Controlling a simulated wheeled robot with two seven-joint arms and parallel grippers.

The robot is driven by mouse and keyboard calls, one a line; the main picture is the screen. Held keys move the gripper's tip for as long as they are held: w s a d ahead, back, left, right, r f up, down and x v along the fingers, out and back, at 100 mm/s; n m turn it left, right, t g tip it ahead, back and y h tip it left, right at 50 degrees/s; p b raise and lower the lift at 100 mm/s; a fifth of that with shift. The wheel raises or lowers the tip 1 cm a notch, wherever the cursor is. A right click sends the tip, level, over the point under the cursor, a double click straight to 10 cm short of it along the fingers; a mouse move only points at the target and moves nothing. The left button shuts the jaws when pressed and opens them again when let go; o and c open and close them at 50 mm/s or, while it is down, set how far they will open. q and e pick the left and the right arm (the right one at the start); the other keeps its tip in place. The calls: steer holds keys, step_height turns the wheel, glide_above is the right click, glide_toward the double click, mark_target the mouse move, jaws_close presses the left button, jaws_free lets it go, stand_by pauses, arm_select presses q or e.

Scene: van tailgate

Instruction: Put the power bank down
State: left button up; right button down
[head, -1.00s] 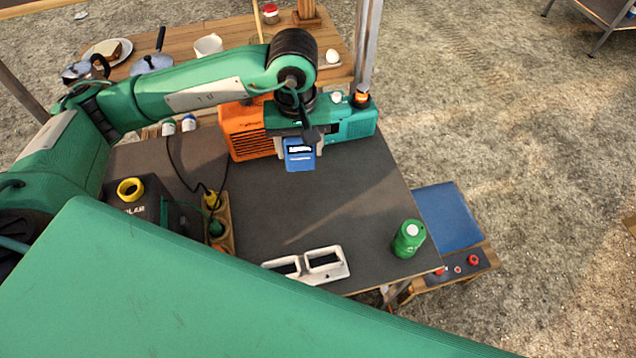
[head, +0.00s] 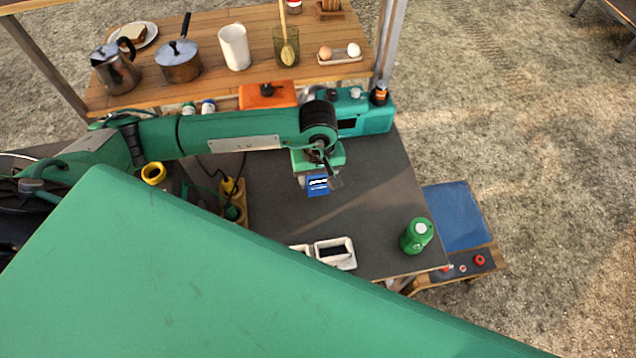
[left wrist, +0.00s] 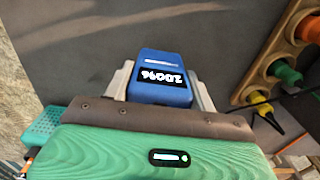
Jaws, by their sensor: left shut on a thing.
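The power bank (head: 318,185) is a small blue block with a dark label on its face. My left gripper (head: 317,178) is shut on it over the dark tabletop (head: 375,190). The left wrist view shows the power bank (left wrist: 160,78) between the two pale fingers of my left gripper (left wrist: 162,85), with dark tabletop beyond it. I cannot tell whether its underside touches the top. A white two-slot tray (head: 335,253) sits near the front edge, partly hidden by my green body. My right gripper is not in view.
A green bottle (head: 416,236) stands at the table's front right. A wooden strip with plugs (head: 236,205) and a yellow plug lies to the left. A teal box (head: 372,120) and an orange one (head: 267,96) stand behind. The table's middle right is clear.

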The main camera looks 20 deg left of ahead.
mark_target(318, 187)
arm_select(q)
step_height(318, 187, down, 4)
steer(key=shift+f+p, duration=0.1)
steer(key=shift+p, duration=0.35)
steer(key=shift+f, duration=0.2)
steer(key=o, duration=1.1)
steer(key=shift+r, duration=0.15)
